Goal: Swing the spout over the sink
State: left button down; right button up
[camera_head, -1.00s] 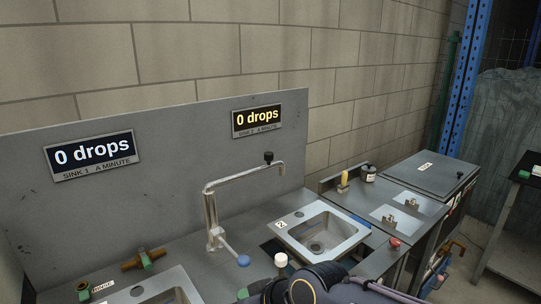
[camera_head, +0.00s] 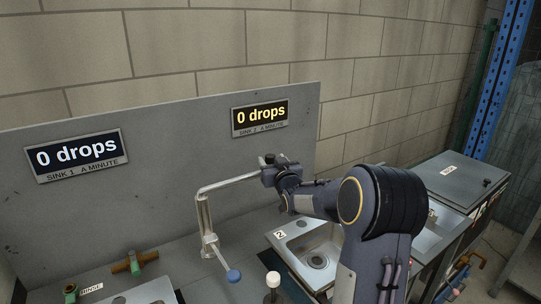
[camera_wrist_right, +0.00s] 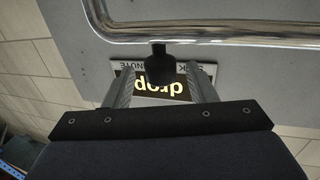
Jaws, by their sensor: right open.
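The silver spout (camera_head: 228,184) rises from its base between the sinks and reaches right along the back panel. Its black end knob (camera_head: 270,158) shows at my right gripper (camera_head: 268,166), and the gripper partly hides the spout's tip. In the right wrist view the black knob (camera_wrist_right: 160,66) stands between the two grey fingers of my right gripper (camera_wrist_right: 162,84), which are open with gaps on both sides. The spout's pipe (camera_wrist_right: 200,30) crosses above them. Sink 2 (camera_head: 293,231) lies in front of the spout's end, partly hidden by my right arm. My left gripper is not in view.
A blue-tipped lever (camera_head: 233,275) sticks out from the spout's base. A white-topped post (camera_head: 273,280) stands nearby. Sink 1 (camera_head: 150,293) is at the lower left, with a brass valve (camera_head: 135,263) behind it. The back panel (camera_head: 170,165) carries two "0 drops" signs.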

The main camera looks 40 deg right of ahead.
jog(key=shift+x, duration=1.15)
grip_shut()
